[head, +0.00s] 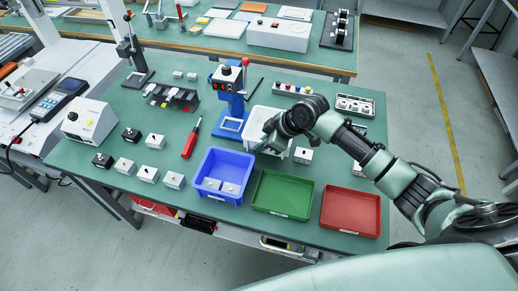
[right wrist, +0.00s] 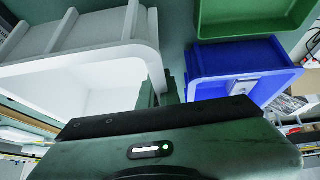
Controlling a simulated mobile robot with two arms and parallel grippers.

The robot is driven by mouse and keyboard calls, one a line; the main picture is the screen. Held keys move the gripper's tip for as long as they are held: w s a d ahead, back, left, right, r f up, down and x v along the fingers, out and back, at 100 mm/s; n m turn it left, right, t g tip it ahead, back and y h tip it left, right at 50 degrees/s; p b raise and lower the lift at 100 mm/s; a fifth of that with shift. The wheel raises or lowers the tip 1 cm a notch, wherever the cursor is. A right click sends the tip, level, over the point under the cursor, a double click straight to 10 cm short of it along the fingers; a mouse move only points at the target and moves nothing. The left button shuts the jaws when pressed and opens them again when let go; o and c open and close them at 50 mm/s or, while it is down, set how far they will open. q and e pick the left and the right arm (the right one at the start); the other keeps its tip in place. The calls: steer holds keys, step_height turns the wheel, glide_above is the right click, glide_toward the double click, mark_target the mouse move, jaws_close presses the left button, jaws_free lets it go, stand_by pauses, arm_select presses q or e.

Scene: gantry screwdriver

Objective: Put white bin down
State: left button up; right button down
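The white bin (head: 257,119) is behind the blue and green bins in the head view, partly hidden by my right gripper. My right gripper (head: 267,147) is at the bin's near side. In the right wrist view the white bin (right wrist: 75,85) fills the left side. Its wall runs between the dark fingers of my right gripper (right wrist: 162,92), which look closed on it. I cannot tell whether the bin's base touches the table. My left gripper is not in view.
A blue bin (head: 218,200) holding small boxes, a green bin (head: 283,194) and a red bin (head: 351,210) line the near edge of the green table. A blue press stand (head: 230,106) is just left of the white bin. Small boxes and a red screwdriver (head: 191,138) lie further left.

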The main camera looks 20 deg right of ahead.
steer(key=shift+f, duration=1.7)
steer(key=shift+f, duration=0.15)
steer(key=c, duration=1.6)
jaws_free()
steer(key=shift+c, duration=0.2)
